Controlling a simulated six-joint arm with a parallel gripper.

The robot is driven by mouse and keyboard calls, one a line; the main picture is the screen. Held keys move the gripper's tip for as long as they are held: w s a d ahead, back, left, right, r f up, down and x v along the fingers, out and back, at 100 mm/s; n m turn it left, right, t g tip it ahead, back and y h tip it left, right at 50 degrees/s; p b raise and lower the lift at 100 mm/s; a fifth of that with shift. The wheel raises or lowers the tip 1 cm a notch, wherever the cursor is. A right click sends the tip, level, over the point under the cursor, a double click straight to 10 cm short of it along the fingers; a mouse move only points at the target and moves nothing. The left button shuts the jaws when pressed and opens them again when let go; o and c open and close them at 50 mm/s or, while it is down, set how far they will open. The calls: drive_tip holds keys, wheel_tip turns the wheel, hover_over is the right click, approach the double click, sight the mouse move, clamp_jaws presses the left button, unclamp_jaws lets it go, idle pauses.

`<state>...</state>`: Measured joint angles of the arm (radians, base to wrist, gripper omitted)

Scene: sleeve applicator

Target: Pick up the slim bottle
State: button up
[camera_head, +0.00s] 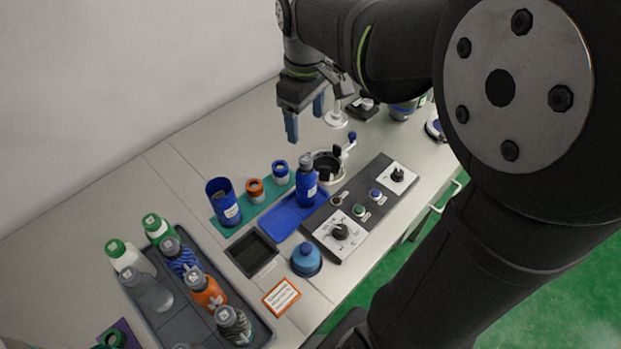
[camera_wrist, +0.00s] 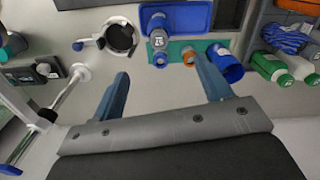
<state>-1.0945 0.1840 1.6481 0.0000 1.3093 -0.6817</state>
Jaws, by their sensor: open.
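A slim blue bottle (camera_head: 306,188) with a grey cap stands upright on a blue tray (camera_head: 278,222) in the head view. It also shows from above in the wrist view (camera_wrist: 158,28), near the top middle. I cannot tell for certain that this is the bottle meant, as several other bottles stand in the dark rack. My gripper (camera_head: 305,119) is open and empty, high above the table behind the blue bottle and apart from it. Its two blue fingers (camera_wrist: 163,72) spread wide in the wrist view.
A blue cup (camera_head: 223,203) and two small jars, orange-topped (camera_head: 256,191) and blue-topped (camera_head: 280,172), stand by the tray. A round black-lined holder (camera_head: 325,166) and knob panel (camera_head: 342,235) flank it. Several bottles fill the dark rack (camera_head: 167,327). The table's back left is clear.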

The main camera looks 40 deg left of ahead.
drive_tip(key=m, duration=0.5)
approach(306, 170)
drive_tip(key=f, duration=0.4)
drive_tip(key=w+f, duration=0.1)
drive_tip(key=f, duration=0.1)
drive_tip(key=shift+a+f, duration=0.25)
drive_tip(key=shift+f, duration=0.15)
drive_tip(key=shift+a+f, duration=0.15)
drive_tip(key=shift+f, duration=1.2)
drive_tip(key=shift+a+f, duration=0.15)
drive_tip(key=shift+f, duration=1.2)
clamp_jaws()
drive_tip(key=shift+w+r, duration=0.1)
drive_tip(key=shift+r, duration=0.05)
